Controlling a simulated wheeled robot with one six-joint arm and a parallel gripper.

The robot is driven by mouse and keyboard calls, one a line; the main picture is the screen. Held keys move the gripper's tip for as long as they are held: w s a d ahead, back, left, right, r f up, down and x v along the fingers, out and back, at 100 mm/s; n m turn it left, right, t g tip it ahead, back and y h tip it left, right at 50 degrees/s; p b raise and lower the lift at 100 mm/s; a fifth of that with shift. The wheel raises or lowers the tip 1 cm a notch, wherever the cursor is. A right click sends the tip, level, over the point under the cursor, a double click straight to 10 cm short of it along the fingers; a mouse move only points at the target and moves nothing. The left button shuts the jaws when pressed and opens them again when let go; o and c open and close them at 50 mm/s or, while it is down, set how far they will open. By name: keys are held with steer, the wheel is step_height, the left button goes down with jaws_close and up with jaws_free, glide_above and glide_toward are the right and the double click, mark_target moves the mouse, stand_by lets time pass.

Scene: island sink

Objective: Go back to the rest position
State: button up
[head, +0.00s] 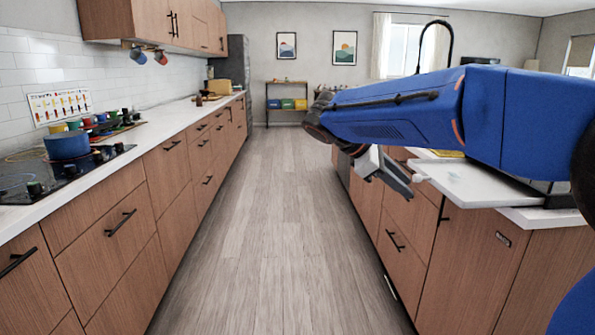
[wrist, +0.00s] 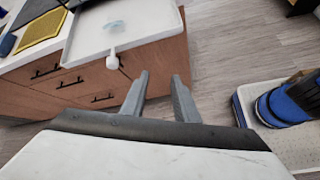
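My gripper (head: 397,180) hangs at the end of my blue arm on the right of the head view, beside the island's drawer fronts. In the wrist view my gripper (wrist: 158,92) has two grey fingers standing apart with nothing between them, so it is open and empty. Beyond the fingers are floor and the island's wooden front. No held object shows in either view.
A white tray (head: 475,186) sticks out over the island's edge near my gripper, also in the wrist view (wrist: 140,45). A yellow mat (wrist: 40,30) lies beside it. A blue pot (head: 67,146) stands on the left stove. The aisle floor (head: 240,220) is clear.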

steer(key=s+d+f+m+y, duration=0.3)
steer(key=s+f, duration=0.2)
steer(key=s, duration=0.3)
steer(key=s+d+f+m+y, duration=0.25)
steer(key=s+f, duration=0.25)
steer(key=s, duration=0.4)
steer(key=s+a+f+m+t+y, duration=0.3)
steer(key=s+f+m+y, duration=0.1)
steer(key=s+f+m, duration=0.4)
steer(key=s+f, duration=0.2)
steer(key=s, duration=0.1)
steer(key=shift+s+f, duration=0.2)
steer(key=shift+s, duration=0.15)
